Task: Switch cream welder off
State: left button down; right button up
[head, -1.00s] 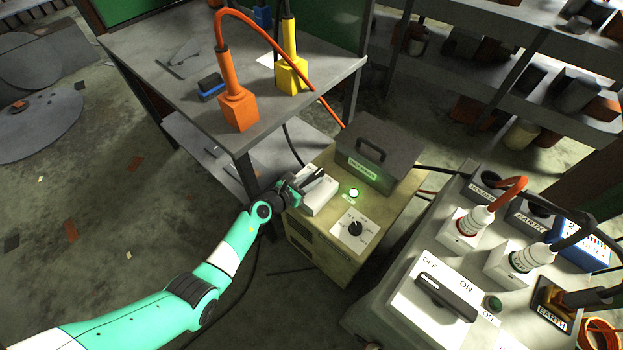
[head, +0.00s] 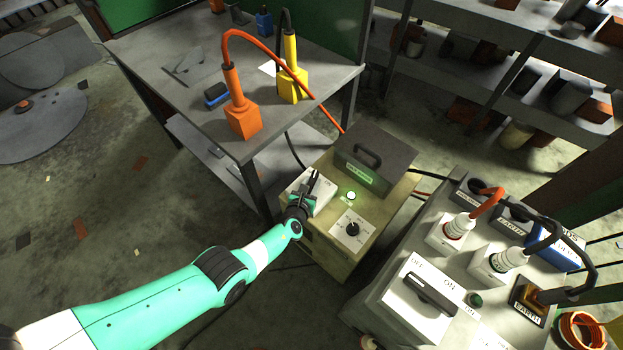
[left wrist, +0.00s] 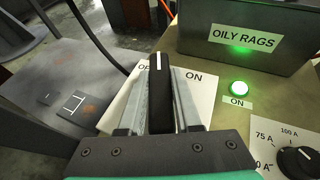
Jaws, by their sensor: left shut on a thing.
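The cream welder (head: 322,245) stands on the floor in the middle of the head view. Its white switch plate (left wrist: 203,97) reads OFF on the left and ON on the right, with the OFF label partly hidden by the black switch handle (left wrist: 159,85). The handle's white mark points up between the two labels. My left gripper (head: 314,180) is shut on the handle, one finger along each side, as the left wrist view shows (left wrist: 160,100). The green lamp (left wrist: 238,88) over a small ON label is lit. My right gripper is not in view.
A dark OILY RAGS box (head: 375,160) sits on the welder, beside a current dial (head: 352,229). A grey machine (head: 392,325) with its own OFF/ON switch (head: 430,294) stands to the right. A workbench (head: 150,55) with orange and yellow holders is behind.

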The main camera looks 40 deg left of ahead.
pick_arm(q)
jog(key=shift+w+d+n+y+b, duration=0.2)
jog(key=shift+n+y+b, duration=0.15)
jog(key=shift+n+y, duration=0.25)
jog(key=n+g+y+b, duration=0.3)
jog(key=b, duration=0.1)
jog(key=shift+a+f+b, duration=0.15)
jog(key=shift+b, duration=0.15)
jog(key=shift+s+r+n+g+y+b, duration=0.15)
jog(key=shift+r+n+g+y+b, duration=0.1)
jog(key=shift+n+g+y+b, duration=0.45)
jog(key=c, duration=0.6)
grip_release()
